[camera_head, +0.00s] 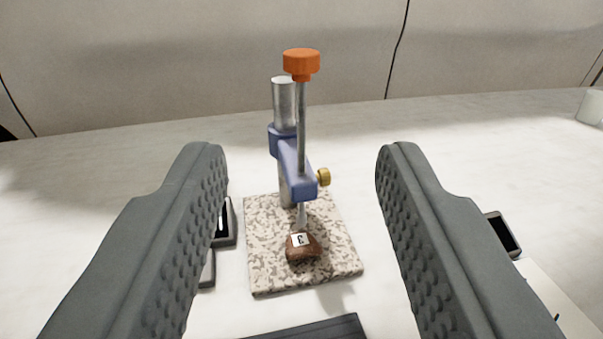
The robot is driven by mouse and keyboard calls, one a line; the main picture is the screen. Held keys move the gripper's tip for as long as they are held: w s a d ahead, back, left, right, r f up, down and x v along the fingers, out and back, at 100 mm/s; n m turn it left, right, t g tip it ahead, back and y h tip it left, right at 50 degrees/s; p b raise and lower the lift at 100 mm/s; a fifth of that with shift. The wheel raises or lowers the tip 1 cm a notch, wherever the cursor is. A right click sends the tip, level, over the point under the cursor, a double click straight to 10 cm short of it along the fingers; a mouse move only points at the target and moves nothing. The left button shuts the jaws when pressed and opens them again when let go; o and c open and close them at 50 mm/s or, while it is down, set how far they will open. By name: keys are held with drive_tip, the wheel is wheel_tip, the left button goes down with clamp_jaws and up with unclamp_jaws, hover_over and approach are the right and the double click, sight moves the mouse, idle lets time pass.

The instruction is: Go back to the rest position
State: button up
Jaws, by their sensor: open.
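My gripper (301,165) is open, with its two dark grey textured fingers wide apart and nothing between the pads. Beyond and between the fingers stands a measuring stand with a speckled stone base (265,272), a metal post (284,98), a blue arm (294,168), a brass knob (323,177) and a thin rod with an orange cap (301,63). A brown artifact (303,253) with a white label reading "3" lies on the base under the rod's tip. I cannot tell if the tip touches it.
A dark-framed device (226,222) shows partly behind the left finger, and another (503,236) right of the right finger. A dark flat object (318,328) lies at the bottom edge. A white cup (590,107) stands at the far right. The table behind the stand is clear.

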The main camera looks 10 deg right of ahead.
drive_tip(key=s+d+r+n+y, duration=0.1)
drive_tip(key=s+r+y, duration=0.1)
drive_tip(key=s+r, duration=0.5)
drive_tip(key=s+d+r+n+y, duration=0.1)
drive_tip(key=s+r, duration=0.6)
drive_tip(key=s, duration=0.8)
drive_tip(key=shift+s+d+r+n+y, duration=0.3)
drive_tip(key=shift+d+r+y, duration=0.15)
drive_tip(key=shift+d, duration=0.3)
